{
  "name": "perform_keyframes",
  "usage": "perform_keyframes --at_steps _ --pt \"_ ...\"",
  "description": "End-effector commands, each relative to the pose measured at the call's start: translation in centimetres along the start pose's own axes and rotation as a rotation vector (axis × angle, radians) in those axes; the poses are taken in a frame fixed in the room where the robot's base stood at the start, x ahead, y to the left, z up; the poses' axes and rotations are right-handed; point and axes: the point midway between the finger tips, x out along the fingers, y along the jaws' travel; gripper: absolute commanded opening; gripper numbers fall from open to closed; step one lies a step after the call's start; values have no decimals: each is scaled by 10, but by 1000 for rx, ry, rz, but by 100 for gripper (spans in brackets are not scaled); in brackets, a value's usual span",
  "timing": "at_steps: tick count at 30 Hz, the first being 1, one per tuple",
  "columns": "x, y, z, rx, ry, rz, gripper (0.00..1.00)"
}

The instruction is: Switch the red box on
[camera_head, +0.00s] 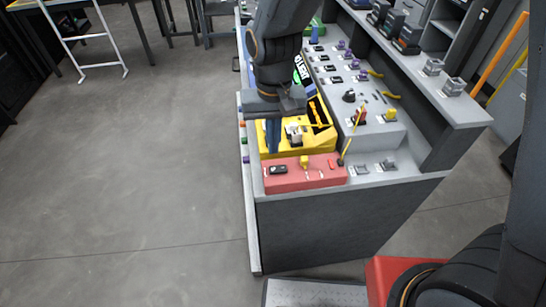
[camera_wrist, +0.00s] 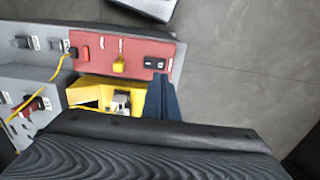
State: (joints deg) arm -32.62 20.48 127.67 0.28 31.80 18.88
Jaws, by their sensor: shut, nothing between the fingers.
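The red box (camera_head: 290,183) lies at the near end of the workbench; the wrist view shows it at the top (camera_wrist: 130,47). A black switch (camera_head: 278,170) sits at its left end, and shows in the wrist view (camera_wrist: 155,63) near the box's right end. A yellow part (camera_head: 304,161) stands beside the switch, also in the wrist view (camera_wrist: 119,65). My gripper (camera_head: 272,151) points down with its dark blue fingers together and empty. In the wrist view its fingertips (camera_wrist: 162,78) appear just short of the switch. I cannot tell their exact height above it.
A yellow box (camera_head: 325,144) adjoins the red box, partly hidden behind my fingers. A yellow cable (camera_head: 351,136) runs by the red box's right end. Grey panels with several connectors (camera_head: 365,118) fill the bench's right side. Open floor (camera_head: 130,170) lies left.

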Motion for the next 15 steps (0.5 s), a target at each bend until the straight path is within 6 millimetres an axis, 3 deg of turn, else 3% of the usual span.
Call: perform_keyframes --at_steps 6,15 --pt "33 0 1 1 -4 1 0" --pt "60 0 1 1 -2 1 0"
